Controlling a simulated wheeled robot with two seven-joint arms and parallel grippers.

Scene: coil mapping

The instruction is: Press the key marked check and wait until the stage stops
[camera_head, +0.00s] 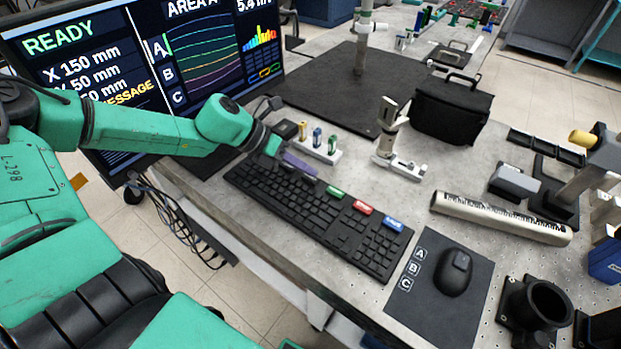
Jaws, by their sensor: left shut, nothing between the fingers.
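My left gripper (272,146) is shut and empty at the far left corner of the keyboard, close beside the purple key. I cannot tell whether it touches anything. The monitor (140,60) shows READY, position lines in mm and AREA A with coloured curves. My right gripper is out of view.
A small stand with coloured pieces (318,148) is just behind the keyboard. A metal bracket (395,150), a black bag (452,108), a cylindrical scale (500,218) and a mouse (453,273) on a dark mat (430,310) stand farther right. Bare bench lies between them.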

